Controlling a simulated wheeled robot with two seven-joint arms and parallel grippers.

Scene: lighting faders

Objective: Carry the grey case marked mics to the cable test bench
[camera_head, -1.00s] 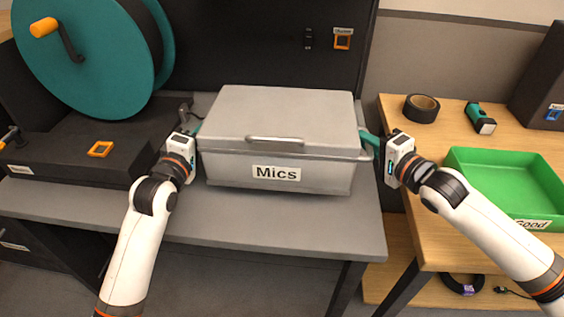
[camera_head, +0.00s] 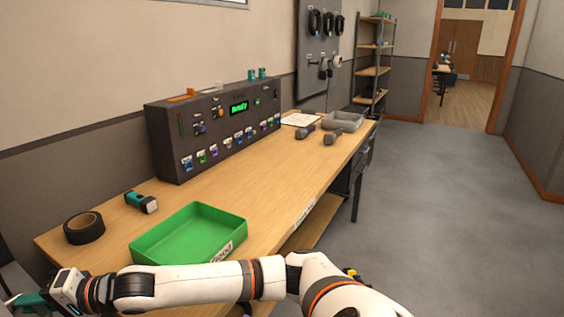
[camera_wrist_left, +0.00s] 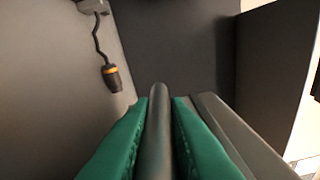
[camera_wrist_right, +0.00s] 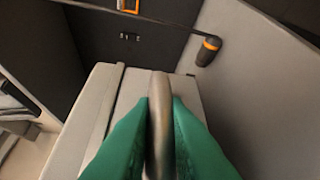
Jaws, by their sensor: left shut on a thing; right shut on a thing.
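The grey case shows in part in the left wrist view (camera_wrist_left: 232,135) and in the right wrist view (camera_wrist_right: 100,105); its Mics label is out of sight. My left gripper (camera_wrist_left: 160,103) is shut on a bar handle at one side of the case. My right gripper (camera_wrist_right: 160,103) is shut on the handle at the other side. In the head view my right gripper (camera_head: 32,302) is at the lower left corner, and my left gripper is out of view. The wooden bench (camera_head: 292,182) with a dark tester console (camera_head: 215,125) runs along the wall.
A green tray (camera_head: 190,236), a black tape roll (camera_head: 84,228) and a teal tool (camera_head: 142,202) occupy the bench's near end. Bare wood lies before the console. Grey floor (camera_head: 430,200) is open on the right.

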